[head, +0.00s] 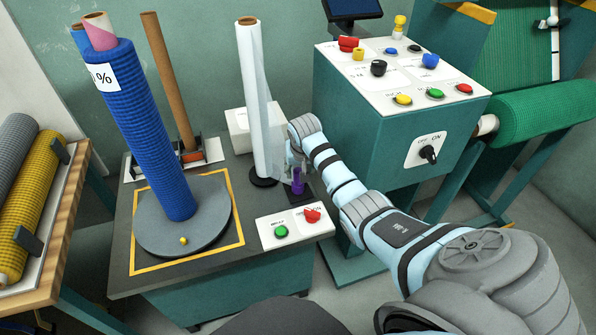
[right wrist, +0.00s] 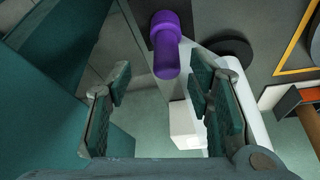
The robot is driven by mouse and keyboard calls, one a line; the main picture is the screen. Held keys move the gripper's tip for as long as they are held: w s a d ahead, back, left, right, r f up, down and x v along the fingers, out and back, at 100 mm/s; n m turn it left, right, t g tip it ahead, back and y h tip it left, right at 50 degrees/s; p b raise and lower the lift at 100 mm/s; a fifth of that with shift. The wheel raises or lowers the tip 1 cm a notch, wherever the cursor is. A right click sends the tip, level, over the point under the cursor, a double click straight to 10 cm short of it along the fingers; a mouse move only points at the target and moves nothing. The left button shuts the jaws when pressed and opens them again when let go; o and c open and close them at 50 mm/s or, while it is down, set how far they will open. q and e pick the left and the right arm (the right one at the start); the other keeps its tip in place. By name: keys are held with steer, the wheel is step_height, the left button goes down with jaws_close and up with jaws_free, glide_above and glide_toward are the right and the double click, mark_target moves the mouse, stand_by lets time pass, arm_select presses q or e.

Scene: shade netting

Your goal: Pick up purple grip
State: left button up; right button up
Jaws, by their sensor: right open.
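The purple grip (head: 297,182) stands upright on a small dark base on the dark table, just right of the film roll's foot. In the right wrist view the purple grip (right wrist: 166,45) shows at the top middle, beyond the fingertips. My right gripper (head: 291,158) is close above and beside the grip in the head view. In the right wrist view my right gripper (right wrist: 161,85) has its two fingers wide apart with nothing between them. The grip is not clasped. My left gripper is not in view.
The white film roll (head: 252,95) stands upright close left of my right gripper. A button box (head: 293,228) with green and red buttons sits in front of the grip. A teal control cabinet (head: 375,130) stands on the right. A blue netting roll (head: 145,130) stands on a round plate at left.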

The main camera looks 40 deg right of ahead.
mark_target(298, 171)
steer(key=b+x, duration=0.1)
steer(key=x, duration=0.1)
steer(key=b+x, duration=0.2)
steer(key=x, duration=0.1)
steer(key=shift+w+a, duration=0.2)
steer(key=shift+w, duration=0.15)
steer(key=shift+r, duration=0.1)
steer(key=shift+c, duration=0.3)
jaws_close()
steer(key=shift+r, duration=0.15)
